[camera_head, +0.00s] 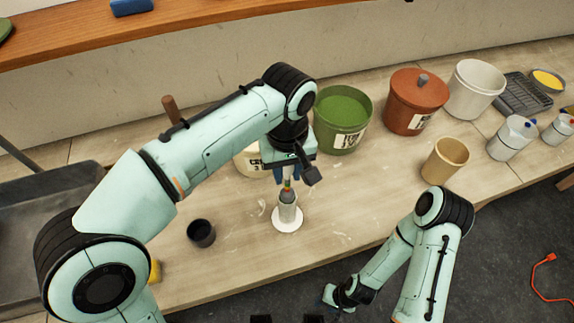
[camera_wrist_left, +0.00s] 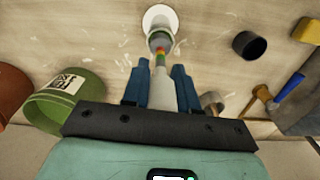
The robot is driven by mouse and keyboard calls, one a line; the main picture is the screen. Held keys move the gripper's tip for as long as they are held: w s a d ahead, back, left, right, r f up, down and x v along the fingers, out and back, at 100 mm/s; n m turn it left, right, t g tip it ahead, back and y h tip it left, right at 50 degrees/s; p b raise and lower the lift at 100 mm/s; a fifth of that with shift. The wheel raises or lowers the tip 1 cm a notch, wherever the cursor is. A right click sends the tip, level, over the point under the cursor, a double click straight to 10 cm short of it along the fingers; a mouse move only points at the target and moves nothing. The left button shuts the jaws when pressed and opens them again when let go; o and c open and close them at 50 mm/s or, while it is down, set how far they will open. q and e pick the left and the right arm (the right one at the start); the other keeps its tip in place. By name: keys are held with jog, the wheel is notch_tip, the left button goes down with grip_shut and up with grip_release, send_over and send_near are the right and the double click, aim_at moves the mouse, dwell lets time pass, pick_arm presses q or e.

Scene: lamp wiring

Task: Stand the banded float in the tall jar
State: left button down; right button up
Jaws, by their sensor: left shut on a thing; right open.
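The banded float (camera_head: 287,185) has a thin stem with red, yellow and green bands and a grey lower part. The tall jar (camera_head: 287,214), a pale narrow cylinder on a round white foot, stands upright on the bench. My left gripper (camera_head: 288,177) is shut on the float's stem, directly over the jar. In the left wrist view the float's bands (camera_wrist_left: 160,58) show beyond the blue fingertips, lined up with the jar's mouth; its lower end is at the mouth, how deep I cannot tell. My right gripper (camera_head: 338,297) is open and empty, low by the bench's front edge.
A dark cup (camera_head: 201,233) stands left of the jar. A green bucket (camera_head: 342,120), a red-brown lidded pot (camera_head: 414,102), a white bucket (camera_head: 474,90) and a tan cup (camera_head: 444,161) stand behind and to the right. The bench around the jar is clear.

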aim_at(287, 186)
pick_arm(q)
jog(key=shift+f+b, duration=1.5)
jog(key=shift+f, duration=1.45)
pick_arm(e)
jog(key=shift+s+f, duration=0.35)
jog(key=shift+f, duration=0.3)
jog(key=shift+s+f, duration=0.4)
jog(key=shift+f, duration=0.25)
jog(key=shift+s+f, duration=0.35)
jog(key=shift+f, duration=0.3)
pick_arm(q)
jog(key=c, duration=0.8)
grip_release()
notch_tip(287, 186, up, 13)
jog(key=p, duration=0.3)
jog(key=shift+r+p, duration=0.2)
jog(key=shift+p, duration=0.15)
pick_arm(e)
jog(key=w+r, duration=0.1)
jog(key=r, duration=0.2)
jog(key=w+r, duration=0.1)
jog(key=shift+w+r, duration=0.25)
jog(key=shift+w, duration=0.1)
jog(key=shift+s, duration=0.1)
